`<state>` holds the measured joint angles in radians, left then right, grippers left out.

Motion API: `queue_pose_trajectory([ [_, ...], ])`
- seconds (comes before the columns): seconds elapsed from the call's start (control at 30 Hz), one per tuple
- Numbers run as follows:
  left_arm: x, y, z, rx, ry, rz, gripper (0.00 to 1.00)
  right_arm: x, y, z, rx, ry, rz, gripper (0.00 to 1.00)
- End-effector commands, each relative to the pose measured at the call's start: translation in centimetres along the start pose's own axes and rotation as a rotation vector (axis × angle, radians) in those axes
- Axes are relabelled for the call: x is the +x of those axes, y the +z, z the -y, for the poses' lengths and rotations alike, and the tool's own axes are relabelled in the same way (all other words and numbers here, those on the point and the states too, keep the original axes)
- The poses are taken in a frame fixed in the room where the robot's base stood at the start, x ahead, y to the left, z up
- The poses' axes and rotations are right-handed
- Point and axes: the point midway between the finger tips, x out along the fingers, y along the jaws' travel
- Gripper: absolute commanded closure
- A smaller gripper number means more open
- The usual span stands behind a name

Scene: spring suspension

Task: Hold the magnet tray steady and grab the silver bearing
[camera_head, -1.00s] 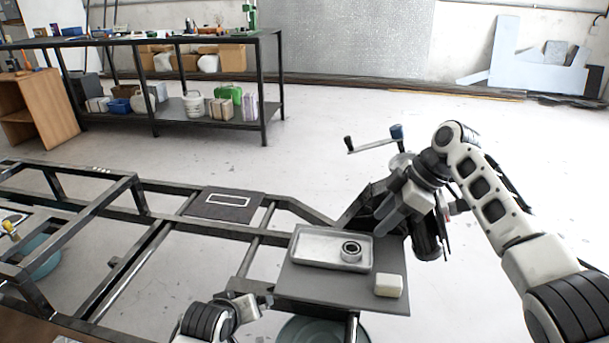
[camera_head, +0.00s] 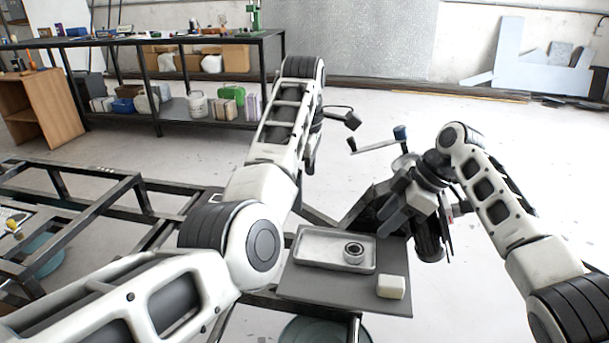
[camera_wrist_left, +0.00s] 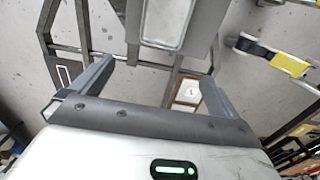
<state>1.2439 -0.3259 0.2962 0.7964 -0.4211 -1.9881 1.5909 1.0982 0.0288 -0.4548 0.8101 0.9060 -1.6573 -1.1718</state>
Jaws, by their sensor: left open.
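The magnet tray (camera_head: 310,256) is a shallow grey metal tray on a dark plate (camera_head: 318,290). The silver bearing (camera_head: 354,253), a short ring, lies in its right part. In the left wrist view the tray (camera_wrist_left: 165,22) is cut off at the top, and the bearing is not seen. My left gripper (camera_wrist_left: 155,78) is open and empty, with its fingers spread below the tray in that view. In the head view my left forearm mostly hides this gripper (camera_head: 311,160). My right gripper (camera_head: 415,222) looks open, beside the tray's right end, fingers pointing down.
A pale block (camera_head: 391,287) sits at the plate's front right corner. A metal frame (camera_head: 100,210) runs left. A crank handle (camera_head: 375,146) stands behind the tray. A loaded workbench (camera_head: 160,42) is at the back left.

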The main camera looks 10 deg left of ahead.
Motion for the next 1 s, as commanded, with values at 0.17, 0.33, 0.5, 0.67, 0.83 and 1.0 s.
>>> queue_pose_trajectory([
  [0.17,-0.2,0.1,0.1,-0.015,-0.009,-0.006,0.0,0.0,0.0,0.0,0.0,0.0,0.0,0.64],
  [0.33,1.2,0.0,0.0,-0.016,-0.006,-0.009,0.0,0.0,0.0,0.0,0.0,0.0,0.0,0.64],
  [0.5,4.0,0.2,0.2,-0.011,-0.015,-0.004,0.0,0.0,0.0,0.0,0.0,0.0,0.0,0.64],
  [0.67,7.2,0.2,0.3,-0.011,-0.013,-0.004,0.0,0.0,0.0,0.0,0.0,0.0,0.0,0.64],
  [0.83,10.6,0.2,0.3,-0.01,-0.014,-0.003,0.0,0.0,0.0,0.0,0.0,0.0,0.0,0.64],
  [1.0,13.2,0.2,0.3,-0.01,-0.012,-0.003,0.0,0.0,0.0,0.0,0.0,0.0,0.0,0.64],
])
